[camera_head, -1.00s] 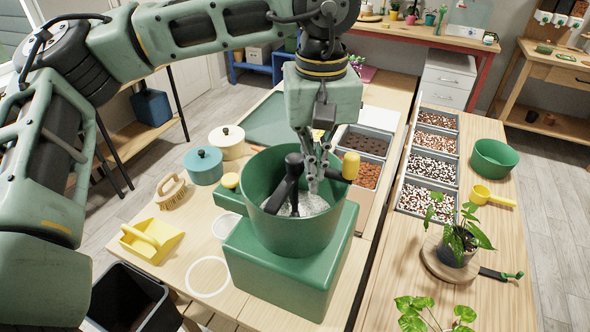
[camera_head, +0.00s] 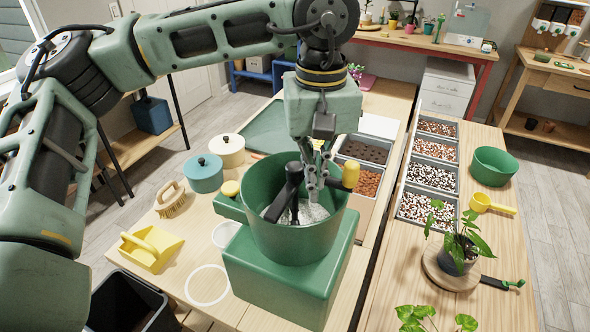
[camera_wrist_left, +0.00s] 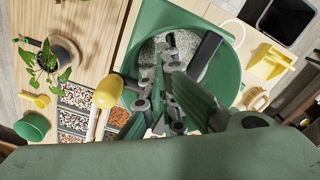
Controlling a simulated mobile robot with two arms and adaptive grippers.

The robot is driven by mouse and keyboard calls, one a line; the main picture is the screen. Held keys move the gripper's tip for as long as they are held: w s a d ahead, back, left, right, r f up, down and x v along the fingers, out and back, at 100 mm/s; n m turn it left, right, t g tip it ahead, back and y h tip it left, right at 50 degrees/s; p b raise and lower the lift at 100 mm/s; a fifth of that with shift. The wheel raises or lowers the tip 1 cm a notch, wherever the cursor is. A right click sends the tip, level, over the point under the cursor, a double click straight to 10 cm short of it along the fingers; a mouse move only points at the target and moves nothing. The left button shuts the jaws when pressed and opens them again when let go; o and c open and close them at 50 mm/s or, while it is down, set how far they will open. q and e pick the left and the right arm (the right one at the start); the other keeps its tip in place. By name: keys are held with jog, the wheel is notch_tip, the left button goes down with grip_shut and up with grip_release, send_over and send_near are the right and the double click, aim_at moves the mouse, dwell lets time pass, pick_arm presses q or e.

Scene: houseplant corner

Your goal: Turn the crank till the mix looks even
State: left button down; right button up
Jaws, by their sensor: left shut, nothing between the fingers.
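The green mixing tub (camera_head: 300,240) stands on a green box-shaped base (camera_head: 275,285) on the left bench. Its black crank (camera_head: 291,190) has a yellow knob (camera_head: 350,175) at the tub's right rim. A pale grey, speckled mix (camera_head: 312,212) lies inside, partly hidden by the crank and fingers; its evenness is hard to judge. My left gripper (camera_head: 318,182) is shut and empty, pointing down over the tub just left of the knob. In the left wrist view, the fingers (camera_wrist_left: 165,95) sit beside the yellow knob (camera_wrist_left: 107,91), not around it. My right gripper is not in view.
A teal pot (camera_head: 203,173), a cream pot (camera_head: 227,151), a brush (camera_head: 171,200) and a yellow dustpan (camera_head: 150,250) lie left of the tub. Trays of pebbles (camera_head: 433,175), a green bowl (camera_head: 493,166) and potted plants (camera_head: 457,250) stand to the right.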

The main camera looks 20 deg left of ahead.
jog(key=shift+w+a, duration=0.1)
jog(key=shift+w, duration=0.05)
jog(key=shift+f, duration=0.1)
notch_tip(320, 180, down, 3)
jog(key=b, duration=0.3)
dwell(0.5)
